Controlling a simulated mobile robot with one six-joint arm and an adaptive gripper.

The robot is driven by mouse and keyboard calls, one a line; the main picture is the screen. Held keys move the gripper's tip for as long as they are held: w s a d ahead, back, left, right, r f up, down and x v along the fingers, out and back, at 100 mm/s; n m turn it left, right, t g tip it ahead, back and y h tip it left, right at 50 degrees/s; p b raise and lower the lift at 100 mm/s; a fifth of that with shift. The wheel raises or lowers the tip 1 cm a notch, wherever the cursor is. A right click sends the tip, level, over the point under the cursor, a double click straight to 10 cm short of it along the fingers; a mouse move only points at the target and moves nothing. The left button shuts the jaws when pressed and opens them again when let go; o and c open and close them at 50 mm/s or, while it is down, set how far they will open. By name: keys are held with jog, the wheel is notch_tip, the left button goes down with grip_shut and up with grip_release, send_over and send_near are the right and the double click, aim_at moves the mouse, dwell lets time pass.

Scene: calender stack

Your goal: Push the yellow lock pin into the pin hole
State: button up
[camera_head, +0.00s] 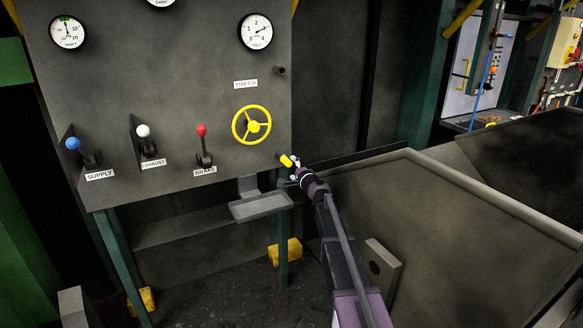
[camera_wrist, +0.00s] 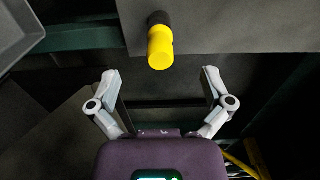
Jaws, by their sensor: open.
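The yellow lock pin (camera_wrist: 160,46) has a black end and shows at the upper middle of the wrist view, against the grey panel's edge. It also shows in the head view (camera_head: 285,160) at the lower right of the panel, just beyond my gripper. My gripper (camera_wrist: 161,76) is open and empty, with its fingers spread to either side below the pin. In the head view my gripper (camera_head: 293,165) is close to the pin; I cannot tell whether they touch. I cannot make out the pin hole for certain; a small dark round fitting (camera_head: 280,71) sits beside the STRETCH label.
The grey panel (camera_head: 190,60) carries gauges, a yellow handwheel (camera_head: 252,125) and blue, white and red levers. A small grey tray (camera_head: 262,207) sticks out below the panel, left of my gripper. A large grey sloped housing (camera_head: 440,230) lies right of my arm.

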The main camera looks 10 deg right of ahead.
jog(key=shift+v, duration=1.05)
jog(key=s+a+f+n+g+y, duration=0.1)
jog(key=s+a+f+n+g, duration=0.25)
jog(key=s, duration=0.35)
jog(key=s+a+f+n+g, duration=0.2)
jog(key=s+f+n+g, duration=0.15)
jog(key=s, duration=0.35)
jog(key=s+a+f+n+g+y, duration=0.1)
jog(key=s+a+f+n+g, duration=0.2)
jog(key=s+f+n, duration=0.35)
jog(key=s+d+f+g+h, duration=0.2)
jog(key=s+d+g+h, duration=0.2)
jog(key=s, duration=0.7)
jog(key=s+d+f+g+h, duration=0.2)
jog(key=s+d+g+h, duration=0.15)
jog(key=s, duration=0.75)
notch_tip(320, 180, up, 23)
jog(key=p, duration=2.4)
jog(key=shift+n, duration=0.45)
jog(key=shift+w, duration=0.1)
